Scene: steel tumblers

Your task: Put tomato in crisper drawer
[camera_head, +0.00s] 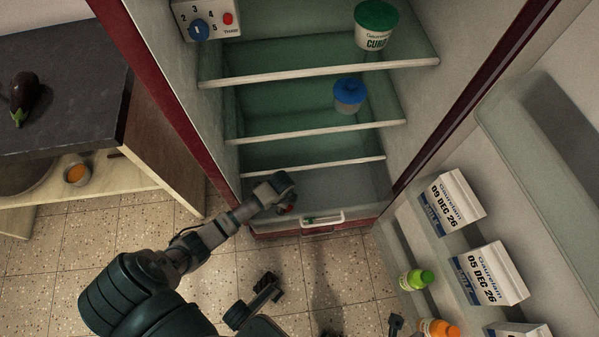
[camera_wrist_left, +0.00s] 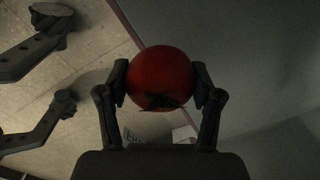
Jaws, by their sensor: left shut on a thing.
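My left gripper (camera_head: 284,198) reaches into the lowest part of the open fridge, above the crisper drawer (camera_head: 323,218) with its pale handle. In the left wrist view, my left gripper (camera_wrist_left: 161,92) is shut on a red tomato (camera_wrist_left: 160,72), one finger on each side. In the head view only a little red of the tomato shows below the gripper. I cannot tell how far the drawer is pulled out. My right gripper (camera_head: 332,303) is low in the head view, fingers spread and empty; its fingers also show at left in the wrist view.
Fridge shelves above hold a blue-lidded tub (camera_head: 349,95) and a green-lidded tub (camera_head: 376,25). The open door at right holds cartons (camera_head: 491,273) and bottles (camera_head: 417,279). A dark counter with an eggplant (camera_head: 24,97) stands at left. The tiled floor in front is clear.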

